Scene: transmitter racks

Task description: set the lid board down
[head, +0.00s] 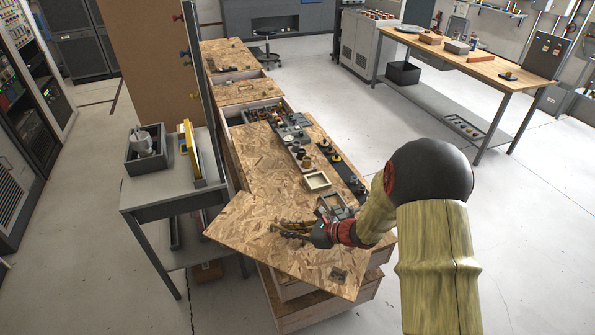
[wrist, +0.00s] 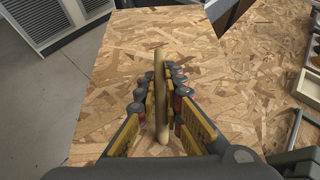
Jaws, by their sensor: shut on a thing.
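The lid board (head: 257,247) is a flat sheet of flaky pressed wood at the near end of the row of wooden crates. It lies skewed to the row, its left corner sticking out past the crates. My gripper (head: 283,228) is over the board, its fingers shut on a slim pale wooden bar (wrist: 159,75), seemingly the board's handle. The wrist view shows the board's flaky face (wrist: 115,85) spread beneath the fingers. I cannot tell whether the board touches the crate (head: 318,304) below it.
A grey side table (head: 150,190) with a dark bin (head: 147,150) and a yellow-edged panel (head: 191,150) stands close at left. Small parts and a tray (head: 317,181) lie on the crate tops beyond. A workbench (head: 470,63) stands at back right; the floor between is clear.

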